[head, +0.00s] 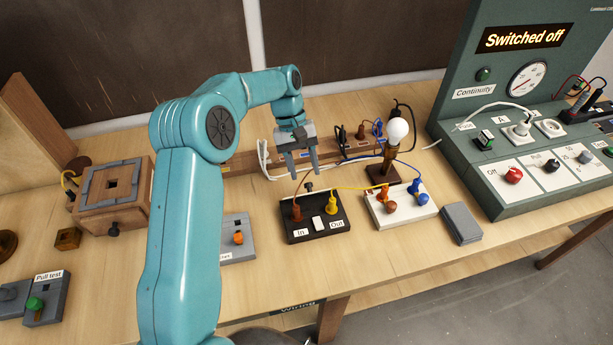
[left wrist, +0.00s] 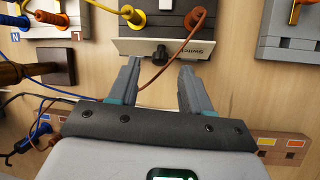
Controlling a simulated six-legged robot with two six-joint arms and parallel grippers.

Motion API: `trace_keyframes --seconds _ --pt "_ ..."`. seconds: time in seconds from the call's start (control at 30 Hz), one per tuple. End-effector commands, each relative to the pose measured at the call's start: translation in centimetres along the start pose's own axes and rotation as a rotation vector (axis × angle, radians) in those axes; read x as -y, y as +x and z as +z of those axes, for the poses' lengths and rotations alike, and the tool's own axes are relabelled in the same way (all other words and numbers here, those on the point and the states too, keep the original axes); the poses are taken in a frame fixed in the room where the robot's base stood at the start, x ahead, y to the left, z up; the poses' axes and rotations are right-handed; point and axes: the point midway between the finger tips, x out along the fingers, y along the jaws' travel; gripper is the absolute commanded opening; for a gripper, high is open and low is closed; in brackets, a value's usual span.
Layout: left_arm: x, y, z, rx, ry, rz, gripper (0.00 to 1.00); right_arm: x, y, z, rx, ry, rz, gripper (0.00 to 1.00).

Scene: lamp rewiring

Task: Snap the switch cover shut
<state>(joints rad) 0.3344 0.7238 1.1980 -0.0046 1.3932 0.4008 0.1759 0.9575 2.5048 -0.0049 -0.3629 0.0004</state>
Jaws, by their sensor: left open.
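The switch is a black block (head: 318,231) with "In" and "Out" labels, a white rocker (head: 318,223), and orange and yellow plugs. Its cover (left wrist: 130,46), a pale plate marked "Switch", stands open along the block's far edge in the left wrist view. The cover's black knob (left wrist: 160,53) faces my gripper, and the knob also shows in the head view (head: 309,187). My left gripper (head: 304,170) is open and empty just behind the cover. In the left wrist view its fingertips (left wrist: 158,66) lie either side of the knob, apart from it. My right gripper is out of view.
An orange wire (left wrist: 180,48) hangs across the cover near my right-hand finger. A white terminal block (head: 402,211) and a lamp with a bulb (head: 396,132) stand to the right. A grey slab (head: 461,223) lies beyond them, before the green test panel (head: 500,191).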

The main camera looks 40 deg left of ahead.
Motion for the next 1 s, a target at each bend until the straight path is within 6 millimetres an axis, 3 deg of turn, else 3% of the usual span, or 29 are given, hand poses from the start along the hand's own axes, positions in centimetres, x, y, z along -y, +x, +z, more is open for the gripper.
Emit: trace_keyframes --seconds 0.2,0.57,0.7,1.0 --pt "0.0 2.7 0.1 0.002 0.000 -0.001 0.48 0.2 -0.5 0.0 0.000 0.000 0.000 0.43" --pt "0.0 3.3 0.0 0.000 0.000 0.000 0.48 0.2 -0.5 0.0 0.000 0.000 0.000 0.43" --pt "0.0 3.3 0.0 0.000 0.000 0.000 0.03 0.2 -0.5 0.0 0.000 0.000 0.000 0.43" --pt "0.0 3.5 0.1 -0.016 0.003 -0.003 0.00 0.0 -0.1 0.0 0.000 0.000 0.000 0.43"
